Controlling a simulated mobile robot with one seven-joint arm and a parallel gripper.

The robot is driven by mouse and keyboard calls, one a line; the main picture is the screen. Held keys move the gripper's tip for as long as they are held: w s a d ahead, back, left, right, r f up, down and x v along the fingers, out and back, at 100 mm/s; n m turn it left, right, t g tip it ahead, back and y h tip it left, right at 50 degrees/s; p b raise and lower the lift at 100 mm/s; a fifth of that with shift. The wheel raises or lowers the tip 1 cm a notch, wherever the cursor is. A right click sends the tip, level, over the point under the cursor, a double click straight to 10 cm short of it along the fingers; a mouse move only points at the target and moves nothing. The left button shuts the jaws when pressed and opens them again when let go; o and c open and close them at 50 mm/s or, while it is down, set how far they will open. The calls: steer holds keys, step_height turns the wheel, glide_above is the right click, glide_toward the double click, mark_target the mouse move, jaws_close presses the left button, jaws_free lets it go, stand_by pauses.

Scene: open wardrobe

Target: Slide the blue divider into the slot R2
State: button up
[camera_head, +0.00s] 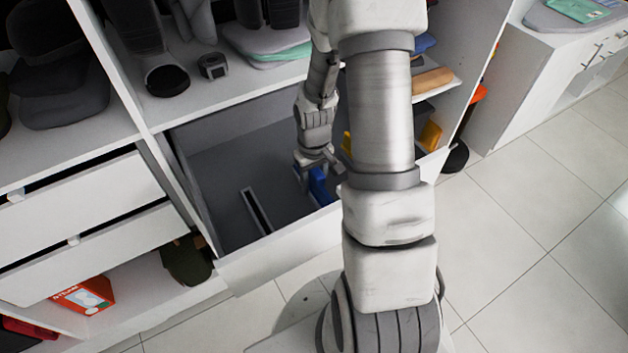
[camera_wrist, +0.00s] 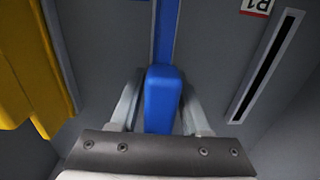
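The blue divider (camera_head: 319,186) is in the right part of the open grey drawer, partly hidden by my arm in the head view. In the wrist view the blue divider (camera_wrist: 162,102) stands between the two fingers of my gripper (camera_wrist: 162,108), which look closed on its sides. My gripper (camera_head: 318,170) points down into the drawer. A slot with a black slit (camera_wrist: 265,67) lies to the right, beside an upside-down label reading R1 (camera_wrist: 257,5). A pale edge runs along the divider's far part. I cannot tell whether its lower edge is in a slot; no R2 label shows.
The drawer's front panel (camera_head: 283,252) is on the near side. A yellow object (camera_wrist: 30,70) stands left of my gripper in the wrist view. Shelves with shoes and folded cloth are above.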

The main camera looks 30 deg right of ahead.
steer(key=shift+o, duration=1.2)
steer(key=shift+r, duration=0.1)
step_height(320, 180, up, 17)
steer(key=p, duration=0.1)
steer(key=shift+r, duration=0.15)
steer(key=s+a+r+t, duration=0.2)
steer(key=s+a+r, duration=0.3)
steer(key=r, duration=0.3)
steer(key=s+a+r+t, duration=0.3)
steer(key=s+a+r, duration=0.2)
steer(key=s+r, duration=0.2)
steer(key=shift+s+a+r+t, duration=0.3)
steer(key=shift+s+r, duration=0.1)
steer(key=shift+s, duration=0.35)
